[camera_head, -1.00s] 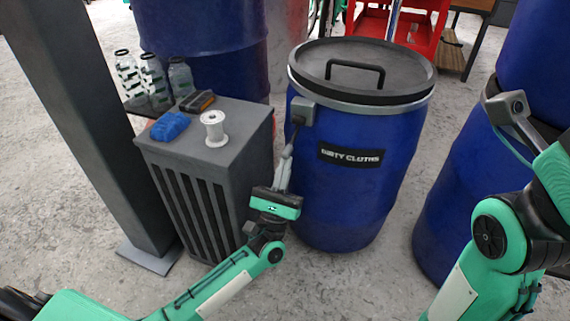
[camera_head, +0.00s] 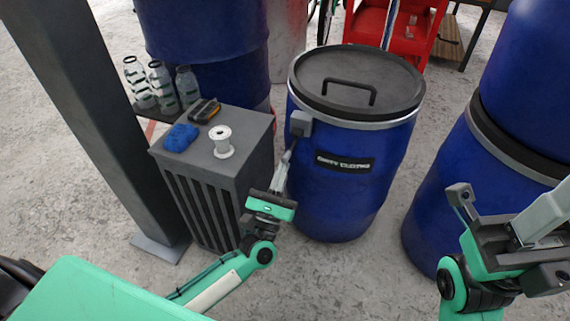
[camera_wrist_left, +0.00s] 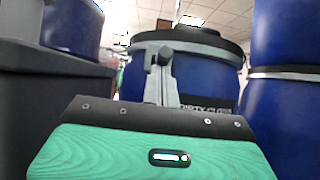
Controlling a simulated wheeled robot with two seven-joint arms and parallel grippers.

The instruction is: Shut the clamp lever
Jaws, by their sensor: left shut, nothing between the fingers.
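The blue drum (camera_head: 340,195) has a dark lid with a handle and a grey clamp ring (camera_head: 372,123) around its rim. The clamp lever (camera_head: 301,123) is a grey piece at the ring's left front; how far it stands off the drum is unclear. My left gripper (camera_head: 288,158) is shut and empty, pointing up at the lever from just below. In the left wrist view, the shut fingers (camera_wrist_left: 161,88) reach up to the lever's dark end; I cannot tell whether they touch. My right gripper (camera_head: 500,235) is at the lower right, away from the drum; its jaws are unclear.
A grey post (camera_head: 90,110) is farther left. Stacked blue drums (camera_head: 450,200) stand at the right.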

